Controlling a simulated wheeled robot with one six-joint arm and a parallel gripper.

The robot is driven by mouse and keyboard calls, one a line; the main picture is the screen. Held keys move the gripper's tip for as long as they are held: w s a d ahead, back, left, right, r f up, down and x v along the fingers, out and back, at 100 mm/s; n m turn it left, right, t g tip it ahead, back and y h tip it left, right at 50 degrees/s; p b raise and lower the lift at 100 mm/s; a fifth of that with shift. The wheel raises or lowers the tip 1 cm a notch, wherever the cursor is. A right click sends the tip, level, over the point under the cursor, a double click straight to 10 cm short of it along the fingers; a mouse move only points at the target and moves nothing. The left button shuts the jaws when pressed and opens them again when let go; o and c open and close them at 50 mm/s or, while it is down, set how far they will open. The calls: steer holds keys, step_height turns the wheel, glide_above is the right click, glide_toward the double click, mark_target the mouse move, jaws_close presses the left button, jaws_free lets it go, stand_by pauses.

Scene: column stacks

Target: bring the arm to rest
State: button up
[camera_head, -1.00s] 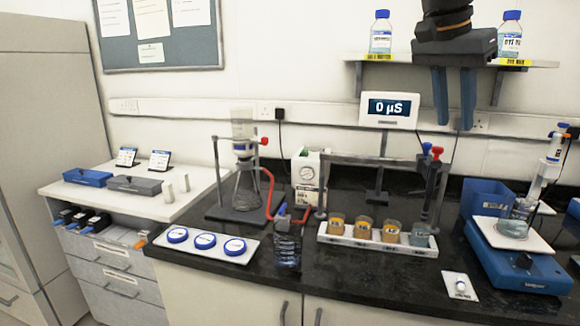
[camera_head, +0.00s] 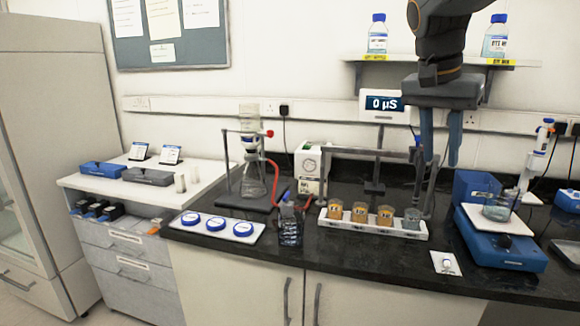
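My gripper (camera_head: 439,163) hangs from the top right of the view, pointing down. Its two blue fingers are apart with nothing visible between them, so it is open and empty. It is in front of the wall, above the right part of the black bench (camera_head: 340,262). How far the fingertips are from the stand cannot be told.
A white rack (camera_head: 334,226) with several small cups stands below. A blue balance (camera_head: 505,252) with a beaker is at right. A flask on a stand (camera_head: 253,180) and a white tray (camera_head: 252,236) of blue-lidded dishes are left. Bottles stand on the shelf (camera_head: 540,63).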

steer(key=s+a+f+n+y, duration=0.1)
steer(key=s+a+f+n, duration=0.2)
steer(key=f, duration=0.6)
steer(key=s+a+f+n+g+y, duration=0.1)
steer(key=s+a+f+n, duration=0.2)
steer(key=s+f, duration=0.4)
steer(key=s+a+f+n+y, duration=0.1)
steer(key=s+a+f+n, duration=0.2)
steer(key=f, duration=1)
steer(key=shift+s+a+f+n+g, duration=0.15)
steer(key=shift+s+a+n+g, duration=0.15)
steer(key=shift+s+a, duration=0.45)
